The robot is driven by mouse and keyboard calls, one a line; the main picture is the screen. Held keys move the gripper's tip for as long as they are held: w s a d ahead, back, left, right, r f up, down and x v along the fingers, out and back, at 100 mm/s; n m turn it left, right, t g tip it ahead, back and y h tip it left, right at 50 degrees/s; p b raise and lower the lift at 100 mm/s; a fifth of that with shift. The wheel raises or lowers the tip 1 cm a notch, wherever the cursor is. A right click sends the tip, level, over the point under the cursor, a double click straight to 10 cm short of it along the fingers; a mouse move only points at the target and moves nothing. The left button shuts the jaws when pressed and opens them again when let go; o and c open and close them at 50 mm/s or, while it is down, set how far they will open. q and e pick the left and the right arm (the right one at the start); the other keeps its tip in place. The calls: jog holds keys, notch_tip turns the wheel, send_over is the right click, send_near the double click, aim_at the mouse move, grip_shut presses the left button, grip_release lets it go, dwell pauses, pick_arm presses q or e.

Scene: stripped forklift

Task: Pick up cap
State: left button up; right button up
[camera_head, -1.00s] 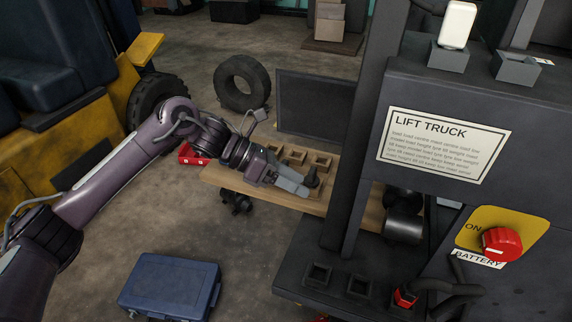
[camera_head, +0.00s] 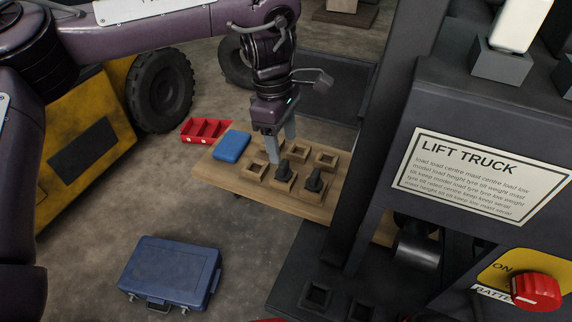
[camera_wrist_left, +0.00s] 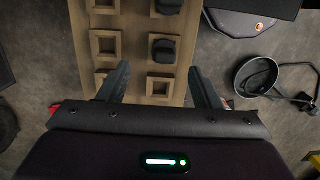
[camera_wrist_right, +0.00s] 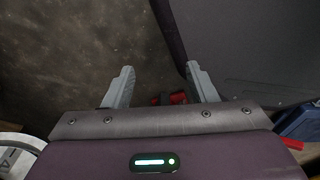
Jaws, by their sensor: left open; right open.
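Two black caps stand upright in square wooden sockets on the wooden bench (camera_head: 250,190): a near cap (camera_head: 283,172) and one farther right (camera_head: 314,181). Both also show in the left wrist view, one cap (camera_wrist_left: 163,50) above the other (camera_wrist_left: 160,84). My left gripper (camera_head: 281,148) points down over the bench, open and empty, its fingers close to the near cap. In the left wrist view its fingertips (camera_wrist_left: 158,70) lie either side of the column of caps. My right gripper (camera_wrist_right: 160,70) is open and empty over dark floor; the head view does not show its fingers.
Several empty wooden sockets (camera_head: 326,158) and a blue box (camera_head: 231,146) share the bench. A red bin (camera_head: 205,130) is just left of it. The black lift truck mast (camera_head: 385,120) rises close on the right. A blue toolbox (camera_head: 172,272) lies on the floor.

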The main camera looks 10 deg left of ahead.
aim_at(284, 162)
pick_arm(q)
jog(key=f, duration=0.1)
jog(key=s+f, duration=0.1)
jog(key=f, duration=0.1)
jog(key=shift+s+d, duration=0.1)
jog(key=shift+w+f+p, duration=0.2)
jog(key=shift+f+p, duration=0.1)
jog(key=shift+f, duration=0.9)
jog(key=shift+d+f, duration=0.1)
jog(key=shift+f, duration=0.2)
grip_shut()
pick_arm(e)
jog(key=shift+s+a+r, duration=0.15)
jog(key=shift+s+r, duration=0.1)
jog(key=shift+s, duration=0.4)
